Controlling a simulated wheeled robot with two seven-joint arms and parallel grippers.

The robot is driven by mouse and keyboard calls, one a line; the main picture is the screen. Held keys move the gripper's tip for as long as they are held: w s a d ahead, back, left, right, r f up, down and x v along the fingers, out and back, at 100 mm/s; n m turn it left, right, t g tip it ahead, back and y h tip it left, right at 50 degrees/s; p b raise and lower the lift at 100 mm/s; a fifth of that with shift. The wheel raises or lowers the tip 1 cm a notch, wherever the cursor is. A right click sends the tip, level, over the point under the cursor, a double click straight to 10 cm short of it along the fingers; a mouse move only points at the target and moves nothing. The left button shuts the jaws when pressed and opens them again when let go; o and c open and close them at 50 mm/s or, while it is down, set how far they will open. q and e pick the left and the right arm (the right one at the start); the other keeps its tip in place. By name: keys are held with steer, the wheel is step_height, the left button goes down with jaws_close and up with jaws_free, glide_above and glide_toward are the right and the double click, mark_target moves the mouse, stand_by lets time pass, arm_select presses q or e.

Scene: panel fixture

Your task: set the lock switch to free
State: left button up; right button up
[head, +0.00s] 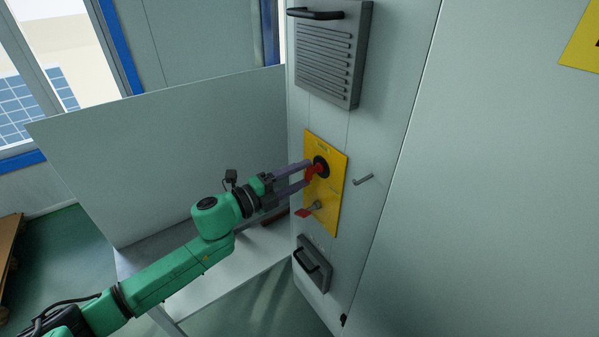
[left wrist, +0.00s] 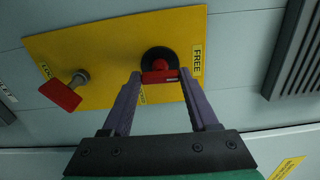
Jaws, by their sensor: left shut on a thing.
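The lock switch is a red handle (head: 314,171) on a round black base (head: 322,165), mounted on a yellow plate (head: 339,195). In the left wrist view the red handle (left wrist: 160,76) sits between the two purple fingers of my left gripper (left wrist: 158,82), which is shut on it. The FREE label (left wrist: 197,62) is to the right of the black base, close by. A label at the plate's left end (left wrist: 44,70) seems to read LOCK. My left gripper (head: 307,174) reaches the plate from the left in the head view. My right gripper is not in view.
A second red handle (head: 303,213) on a grey metal stem sits low on the same plate. A louvred grey cover (head: 325,58) is above, a smaller handled cover (head: 314,263) below. A pale table (head: 230,273) stands left.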

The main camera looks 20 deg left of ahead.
arm_select(q)
steer(key=shift+n, duration=0.4)
steer(key=o, duration=1.4)
steer(key=b+v, duration=0.3)
steer(key=v, duration=1.1)
steer(key=shift+s+a, duration=0.15)
steer(key=shift+s, duration=0.15)
